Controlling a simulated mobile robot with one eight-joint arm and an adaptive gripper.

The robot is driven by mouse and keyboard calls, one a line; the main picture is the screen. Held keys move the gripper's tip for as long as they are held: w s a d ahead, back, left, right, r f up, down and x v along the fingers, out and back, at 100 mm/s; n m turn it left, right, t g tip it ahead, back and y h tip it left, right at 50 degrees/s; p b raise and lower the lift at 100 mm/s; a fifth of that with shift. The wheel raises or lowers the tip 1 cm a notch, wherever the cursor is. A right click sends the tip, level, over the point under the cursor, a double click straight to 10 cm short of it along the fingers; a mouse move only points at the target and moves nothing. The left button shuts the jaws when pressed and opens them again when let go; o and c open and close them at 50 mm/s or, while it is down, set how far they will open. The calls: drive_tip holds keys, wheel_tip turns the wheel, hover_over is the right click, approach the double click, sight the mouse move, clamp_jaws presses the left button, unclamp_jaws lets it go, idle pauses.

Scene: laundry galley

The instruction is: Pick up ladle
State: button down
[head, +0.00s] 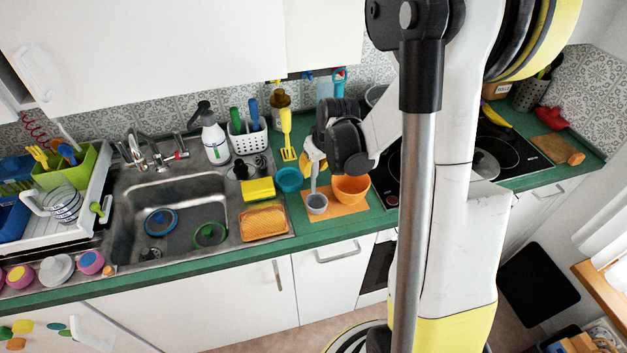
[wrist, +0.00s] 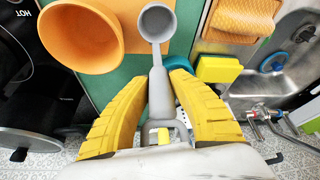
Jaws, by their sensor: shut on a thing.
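The ladle (head: 317,202) is grey with a small round bowl and a straight handle. In the head view it stands over the orange board (head: 344,208) on the green counter, left of the orange bowl (head: 351,189). In the wrist view the ladle (wrist: 157,24) points away from me, its handle between the two yellow fingers of my gripper (wrist: 159,88). My gripper is shut on the handle. In the head view the fingers (head: 313,157) are small and partly hidden by the dark gripper body. I cannot tell whether the ladle's bowl touches the board.
A teal cup (head: 288,180), a yellow sponge (head: 258,190) and an orange cloth (head: 264,221) lie to the left, beside the sink (head: 170,218). A black cooktop (head: 512,150) is to the right. In the wrist view the orange bowl (wrist: 82,36) is close beside the ladle.

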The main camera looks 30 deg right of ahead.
wheel_tip(320, 180, up, 10)
drive_tip(key=p, duration=0.2)
drive_tip(key=shift+p, duration=0.3)
drive_tip(key=c, duration=2.2)
unclamp_jaws()
clamp_jaws()
